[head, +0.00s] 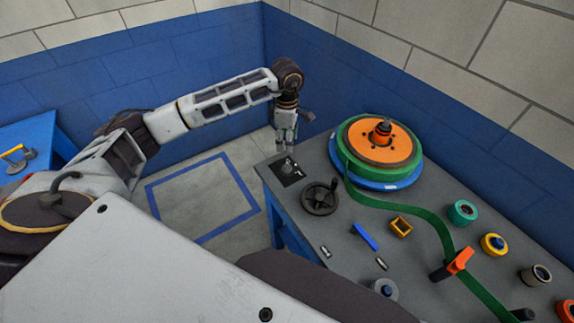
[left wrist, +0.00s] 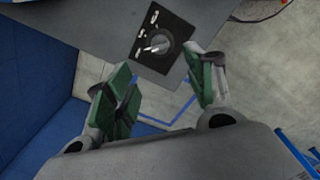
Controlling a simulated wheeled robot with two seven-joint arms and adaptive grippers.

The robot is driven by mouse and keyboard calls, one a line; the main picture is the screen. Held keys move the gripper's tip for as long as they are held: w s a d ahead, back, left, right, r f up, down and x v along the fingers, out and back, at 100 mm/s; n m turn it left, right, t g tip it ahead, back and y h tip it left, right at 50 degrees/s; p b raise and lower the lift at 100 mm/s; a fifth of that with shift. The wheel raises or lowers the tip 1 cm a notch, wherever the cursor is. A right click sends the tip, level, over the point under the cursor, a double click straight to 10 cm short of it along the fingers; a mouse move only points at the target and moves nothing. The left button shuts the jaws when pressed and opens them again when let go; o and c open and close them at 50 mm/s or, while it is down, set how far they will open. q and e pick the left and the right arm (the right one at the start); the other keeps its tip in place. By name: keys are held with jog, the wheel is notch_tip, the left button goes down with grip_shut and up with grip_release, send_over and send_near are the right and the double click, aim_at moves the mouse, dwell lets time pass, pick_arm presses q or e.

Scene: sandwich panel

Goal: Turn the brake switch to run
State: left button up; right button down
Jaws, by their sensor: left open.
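The brake switch (head: 287,169) is a grey rotary knob on a black plate at the near-left corner of the grey bench. In the left wrist view the knob (left wrist: 160,43) has a pale pointer to its left side, and the plate carries small white marks whose text is too small to read. My left gripper (head: 286,146) points down just above the switch. In the left wrist view its green-padded fingers (left wrist: 160,84) are spread and empty, with the knob seen beyond the gap between them. They look apart from the knob. My right gripper is out of view.
A black handwheel (head: 320,197) stands close to the switch. Behind it is an orange and green reel (head: 380,143) with a green strap (head: 425,212) across the bench.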

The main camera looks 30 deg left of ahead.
aim_at(287, 164)
pick_arm(q)
jog(key=shift+f+p, duration=1.05)
jog(key=shift+f, duration=5.65)
jog(key=shift+c, duration=0.4)
jog(key=c, duration=1)
